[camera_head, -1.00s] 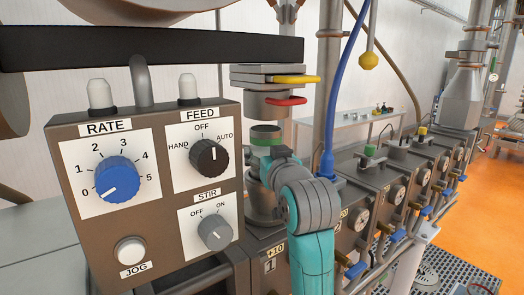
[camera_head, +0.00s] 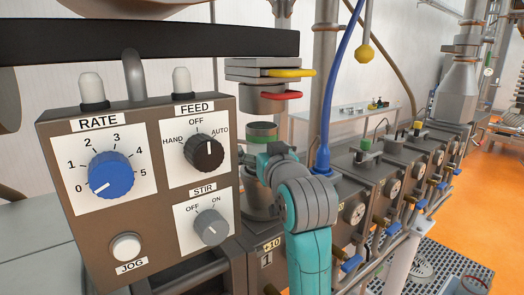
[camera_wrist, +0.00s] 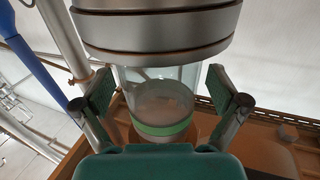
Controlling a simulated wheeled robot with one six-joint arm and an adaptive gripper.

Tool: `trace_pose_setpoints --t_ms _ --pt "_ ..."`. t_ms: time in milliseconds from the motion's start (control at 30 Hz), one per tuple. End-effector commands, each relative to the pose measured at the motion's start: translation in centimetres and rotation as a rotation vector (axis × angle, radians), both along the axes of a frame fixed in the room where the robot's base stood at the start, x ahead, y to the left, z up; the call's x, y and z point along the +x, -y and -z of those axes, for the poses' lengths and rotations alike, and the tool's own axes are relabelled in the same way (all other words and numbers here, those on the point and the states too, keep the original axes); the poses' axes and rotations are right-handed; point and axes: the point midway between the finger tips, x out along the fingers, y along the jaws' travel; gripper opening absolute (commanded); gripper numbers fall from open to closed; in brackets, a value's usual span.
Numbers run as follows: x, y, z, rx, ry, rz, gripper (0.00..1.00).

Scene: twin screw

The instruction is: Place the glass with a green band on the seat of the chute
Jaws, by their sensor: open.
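The glass with a green band (camera_wrist: 162,100) stands upright between the fingers of my gripper (camera_wrist: 161,92) in the wrist view. The fingers are open, with a visible gap on each side. The glass also shows in the head view (camera_head: 261,132), partly hidden low down by my gripper (camera_head: 275,160). The chute's round metal outlet (camera_wrist: 160,28) is directly above the glass. In the head view the chute (camera_head: 262,102) has a yellow and a red handle. The glass appears to rest on a round brownish support (camera_wrist: 205,128) below the outlet; its base is partly hidden.
A control panel (camera_head: 70,215) with RATE, FEED and STIR knobs stands close on the left. A blue hose (camera_head: 327,120) hangs just right of the chute. A row of machine barrel blocks (camera_head: 395,180) runs to the right. Open orange floor (camera_head: 492,205) lies beyond.

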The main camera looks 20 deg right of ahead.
Motion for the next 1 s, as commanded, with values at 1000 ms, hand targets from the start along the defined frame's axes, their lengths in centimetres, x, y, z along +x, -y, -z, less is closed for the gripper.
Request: trace_pose_setpoints --t_ms 1000 --pt "-11.8 -0.3 0.1 0.000 -0.001 0.000 0.97"
